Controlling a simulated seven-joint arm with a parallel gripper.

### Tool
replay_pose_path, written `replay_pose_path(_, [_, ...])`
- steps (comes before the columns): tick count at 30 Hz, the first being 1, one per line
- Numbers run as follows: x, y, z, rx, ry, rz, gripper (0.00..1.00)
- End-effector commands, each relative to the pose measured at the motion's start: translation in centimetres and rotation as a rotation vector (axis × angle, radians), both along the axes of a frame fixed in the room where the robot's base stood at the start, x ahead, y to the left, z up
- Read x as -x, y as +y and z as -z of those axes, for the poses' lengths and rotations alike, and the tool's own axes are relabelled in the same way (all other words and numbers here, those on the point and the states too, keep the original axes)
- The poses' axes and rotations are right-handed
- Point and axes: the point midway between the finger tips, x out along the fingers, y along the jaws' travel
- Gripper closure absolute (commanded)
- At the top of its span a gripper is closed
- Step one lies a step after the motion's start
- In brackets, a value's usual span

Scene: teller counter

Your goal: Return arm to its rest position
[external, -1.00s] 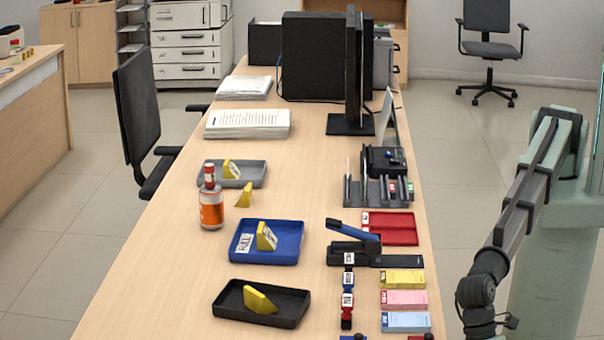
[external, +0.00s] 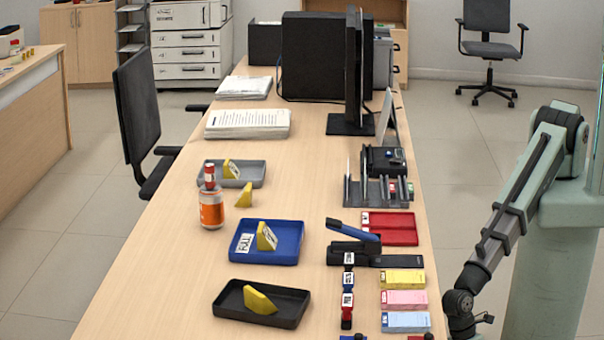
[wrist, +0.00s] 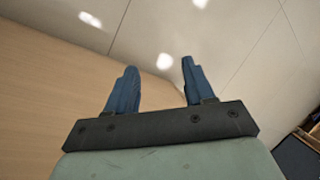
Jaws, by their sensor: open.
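My gripper (wrist: 155,88) shows in the wrist view with its two blue fingers spread apart and nothing between them. It points at the floor and a light wood surface. In the external view my arm hangs down at the right, beside the counter's right edge. My gripper itself is below the picture's lower edge there and out of sight.
The counter (external: 170,255) holds a black tray (external: 225,302), a blue tray (external: 285,257), a grey tray (external: 258,175), an orange bottle (external: 211,212), a stapler (external: 350,252) and several coloured pads near its right edge.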

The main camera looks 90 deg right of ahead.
Motion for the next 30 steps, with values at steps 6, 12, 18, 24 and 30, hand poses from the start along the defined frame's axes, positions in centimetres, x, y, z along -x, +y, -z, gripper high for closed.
replay_pose_path(6, [-1.5,-8.8,1.6,0.044,0.042,0.026,0.47])
replay_pose_path(12, [-1.6,-15.3,2.7,0.071,0.084,0.043,0.47])
replay_pose_path(18, [-0.8,-20.8,3.2,0.085,0.128,0.057,0.47])
replay_pose_path(24, [0.7,-26.3,3.6,0.102,0.18,0.085,0.47])
replay_pose_path(30, [2.1,-32.2,4.4,0.179,0.231,0.194,0.47])
